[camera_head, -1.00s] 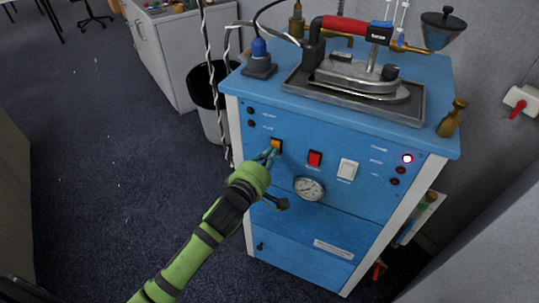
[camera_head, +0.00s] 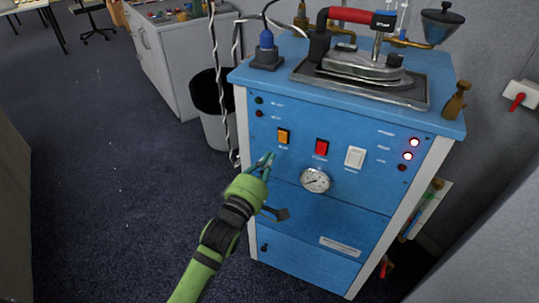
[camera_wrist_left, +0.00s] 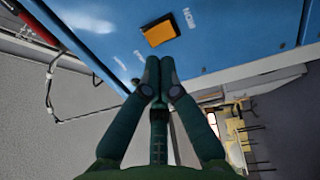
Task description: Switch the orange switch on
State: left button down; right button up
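The orange switch (camera_head: 283,136) is on the blue front panel of the ironing station (camera_head: 340,215), left of a red switch (camera_head: 321,147) and a white switch (camera_head: 355,157). My left gripper (camera_head: 266,160) is just below and left of the orange switch, apart from it. In the left wrist view the orange switch (camera_wrist_left: 160,31) is beyond the fingertips (camera_wrist_left: 160,65), which are close together with nothing between them. Two indicator lights (camera_head: 412,148) at the panel's right glow. My right gripper is not in view.
An iron (camera_head: 360,65) rests on a tray on top of the station. A pressure gauge (camera_head: 315,180) and a black handle (camera_head: 275,213) are below the switches. A dark bin (camera_head: 212,98) and hanging cables are to the left. The floor at left is clear.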

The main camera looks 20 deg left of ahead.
pick_arm(q)
jog(key=s+a, duration=0.1)
jog(key=s, duration=0.7)
jog(key=s+f+m+g+p, duration=0.1)
jog(key=s+f+m+g, duration=0.2)
jog(key=f, duration=0.8)
jog(key=s+f+m+g+y+p, duration=0.1)
jog(key=s+f+m+g, duration=0.15)
jog(key=f, duration=0.85)
jog(key=s+f+m+g, duration=0.3)
jog(key=f+m, duration=0.1)
jog(key=f, duration=0.8)
jog(key=s+a+f+m+g+p, duration=0.1)
jog(key=s+f+m+g, duration=0.2)
jog(key=s, duration=0.7)
jog(key=s+a+f+m+g+y, duration=0.1)
jog(key=s+a+f+m+g, duration=0.1)
jog(key=s+f, duration=0.6)
jog(key=s+a+f+m+g+p, duration=0.1)
jog(key=s+f+m+g, duration=0.3)
jog(key=s, duration=0.8)
jog(key=shift+s+a+f+y+p, duration=0.2)
jog(key=shift+a+f+y+p, duration=0.1)
jog(key=shift+a+f, duration=0.4)
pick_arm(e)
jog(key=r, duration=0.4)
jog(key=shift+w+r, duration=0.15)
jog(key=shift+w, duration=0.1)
